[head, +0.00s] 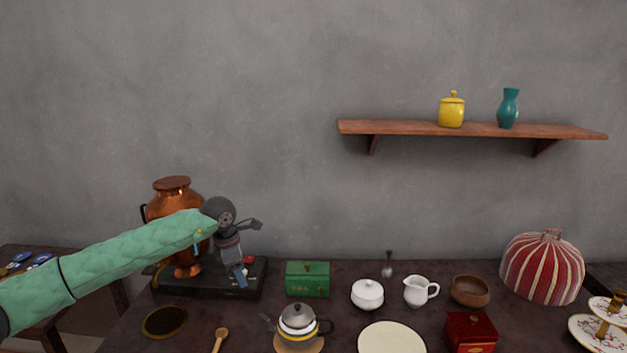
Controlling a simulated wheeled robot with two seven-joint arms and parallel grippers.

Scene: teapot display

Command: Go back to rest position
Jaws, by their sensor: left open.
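My left gripper (241,276) is at the end of the green-sleeved arm that comes in from the left. It points down over the black tray (210,291), in front of and to the right of the copper urn (172,192). It is open, and I see nothing held in it. My arm hides part of the urn. The grey teapot (298,321) with a yellow band stands on a round wooden mat in front, to the right of the gripper. My right gripper is not in view.
A green box (307,279), a white sugar bowl (367,295), a white jug (416,291), a brown bowl (470,291), a red box (470,331) and a striped tea cosy (543,268) stand on the table. A wooden shelf (400,128) is on the wall. The air above the middle is clear.

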